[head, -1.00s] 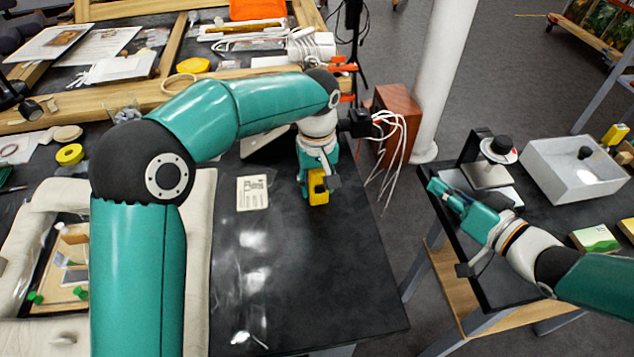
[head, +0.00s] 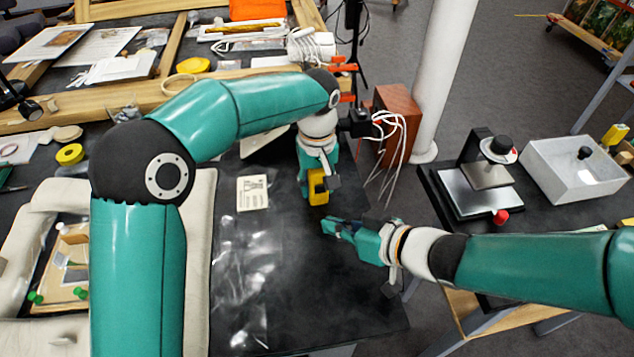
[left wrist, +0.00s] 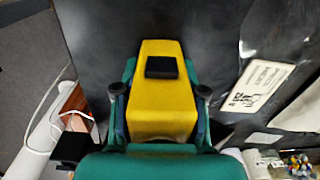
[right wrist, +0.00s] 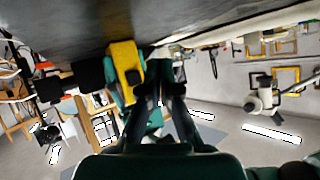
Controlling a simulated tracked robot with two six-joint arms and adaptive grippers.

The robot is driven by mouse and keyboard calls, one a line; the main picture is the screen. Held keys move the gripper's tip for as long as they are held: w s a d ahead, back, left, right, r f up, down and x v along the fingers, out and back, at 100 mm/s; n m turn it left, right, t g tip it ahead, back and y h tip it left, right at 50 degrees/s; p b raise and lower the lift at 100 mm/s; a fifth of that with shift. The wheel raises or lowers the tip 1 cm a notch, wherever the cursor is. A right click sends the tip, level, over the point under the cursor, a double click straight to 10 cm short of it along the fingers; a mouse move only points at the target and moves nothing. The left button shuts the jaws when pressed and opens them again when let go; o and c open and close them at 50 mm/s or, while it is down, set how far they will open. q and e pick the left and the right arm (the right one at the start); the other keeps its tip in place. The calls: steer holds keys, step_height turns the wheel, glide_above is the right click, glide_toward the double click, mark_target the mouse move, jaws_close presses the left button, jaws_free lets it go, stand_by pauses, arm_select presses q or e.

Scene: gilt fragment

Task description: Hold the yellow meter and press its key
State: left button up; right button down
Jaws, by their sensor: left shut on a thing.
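The yellow meter (head: 317,187) is held in my left gripper (head: 316,180), over the right part of the dark table. In the left wrist view the meter (left wrist: 160,110) sits between the two fingers of my left gripper (left wrist: 160,92), with a black key (left wrist: 161,67) on its face. My right gripper (head: 326,227) is just below the meter in the head view, apart from it, fingers pointing left. In the right wrist view its fingers (right wrist: 164,72) are together and empty, with the meter (right wrist: 125,62) beside them to the left.
A printed card (head: 252,193) lies on the dark table (head: 310,290) left of the meter. A clear plastic sheet (head: 240,285) lies in front of it. A side table at right holds a stand (head: 475,175) and a white box (head: 575,168). White cables hang by a brown box (head: 398,115).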

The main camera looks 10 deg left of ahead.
mark_target(310, 195)
steer(key=shift+w+a, duration=0.4)
steer(key=shift+w, duration=0.4)
steer(key=shift+w+a, duration=0.4)
steer(key=shift+w, duration=0.4)
steer(key=shift+w+a, duration=0.4)
steer(key=shift+w, duration=0.4)
steer(key=shift+w, duration=0.1)
steer(key=shift+w+a, duration=0.2)
steer(key=shift+w, duration=0.15)
steer(key=shift+s+d, duration=0.25)
steer(key=shift+s, duration=0.25)
steer(key=shift+s+d+r, duration=0.1)
steer(key=shift+s+d, duration=0.35)
steer(key=shift+s, duration=0.45)
steer(key=shift+s+d+f, duration=0.1)
steer(key=shift+s+d, duration=0.35)
steer(key=shift+s, duration=0.45)
steer(key=shift+s+d+r, duration=0.1)
steer(key=shift+s+d, duration=0.35)
steer(key=shift+s, duration=0.45)
